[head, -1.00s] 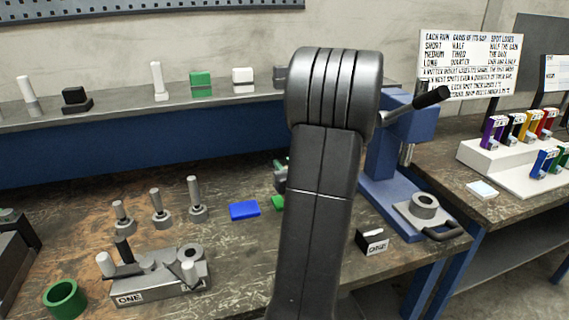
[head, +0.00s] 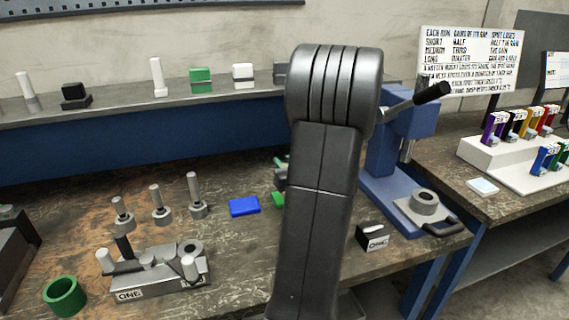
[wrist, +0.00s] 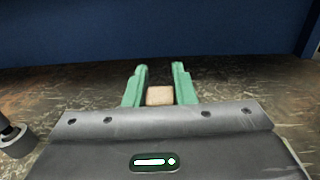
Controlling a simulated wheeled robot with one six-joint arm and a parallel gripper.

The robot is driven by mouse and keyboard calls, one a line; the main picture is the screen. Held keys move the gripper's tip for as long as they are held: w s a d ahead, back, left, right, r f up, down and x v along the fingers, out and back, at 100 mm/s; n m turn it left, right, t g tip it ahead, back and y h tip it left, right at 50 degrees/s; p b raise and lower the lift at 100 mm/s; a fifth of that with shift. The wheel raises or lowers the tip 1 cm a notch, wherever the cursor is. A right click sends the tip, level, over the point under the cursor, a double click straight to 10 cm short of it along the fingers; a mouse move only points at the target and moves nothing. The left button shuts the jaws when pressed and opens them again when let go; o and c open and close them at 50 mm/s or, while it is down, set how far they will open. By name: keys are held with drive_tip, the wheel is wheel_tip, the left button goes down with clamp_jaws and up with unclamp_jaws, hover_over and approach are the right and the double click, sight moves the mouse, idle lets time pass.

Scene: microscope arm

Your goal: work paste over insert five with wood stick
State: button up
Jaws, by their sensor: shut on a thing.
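My gripper (wrist: 160,85) has green fingers, shut on a tan wood-coloured piece (wrist: 160,96) that looks like the end of the wood stick. The rest of that piece is hidden. I cannot tell which thing is insert five, and no paste is clearly visible.
A blue block (head: 244,206) lies on the bench beside several upright grey pegs (head: 161,207). A green ring (head: 64,297) sits at front left. A shelf (head: 120,112) runs along the back.

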drive_tip(key=shift+f+b, duration=0.5)
drive_tip(key=shift+b, duration=0.1)
idle(1.6)
drive_tip(key=shift+r, duration=0.1)
wheel_tip(320, 180, up, 7)
drive_tip(key=p, duration=0.4)
drive_tip(key=shift+p, duration=0.35)
idle(0.5)
